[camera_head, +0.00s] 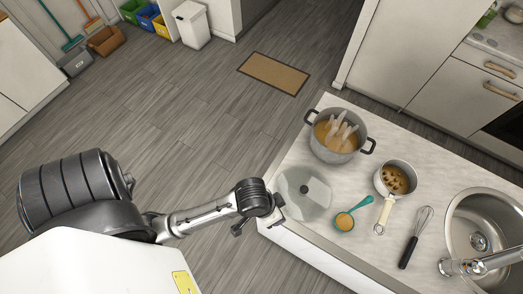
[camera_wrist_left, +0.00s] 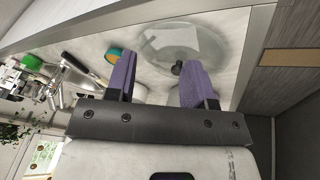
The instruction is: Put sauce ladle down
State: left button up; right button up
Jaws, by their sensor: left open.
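The sauce ladle (camera_head: 346,220), with a teal handle and an orange-brown bowl, lies on the pale countertop (camera_head: 285,239), right of and below the round glass lid (camera_head: 318,196). What looks like its teal and orange part shows in the left wrist view (camera_wrist_left: 114,55), beyond one finger. My left gripper (camera_head: 275,213) is at the counter's left edge beside the lid, apart from the ladle. In the left wrist view its purple-padded fingers (camera_wrist_left: 158,65) are spread and empty, with the lid (camera_wrist_left: 170,45) beyond them. My right gripper is not in view.
A large pot (camera_head: 338,153) with brown liquid stands behind the lid. A small saucepan (camera_head: 395,178), a whisk (camera_head: 417,236) and the sink (camera_head: 487,218) are to the right. Free counter lies in front of the ladle. A mat (camera_head: 273,74) lies on the floor.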

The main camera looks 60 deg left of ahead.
pick_arm(q)
jog(key=s+a+y, duration=0.2)
jog(key=s+a, duration=0.5)
jog(key=shift+s+a+m, duration=0.15)
jog(key=shift+a+m, duration=0.05)
jog(key=shift+m, duration=0.1)
jog(key=shift+o, duration=0.5)
notch_tip(320, 180, up, 10)
jog(key=p, duration=1)
jog(key=shift+r, duration=0.15)
jog(key=shift+f, duration=0.3)
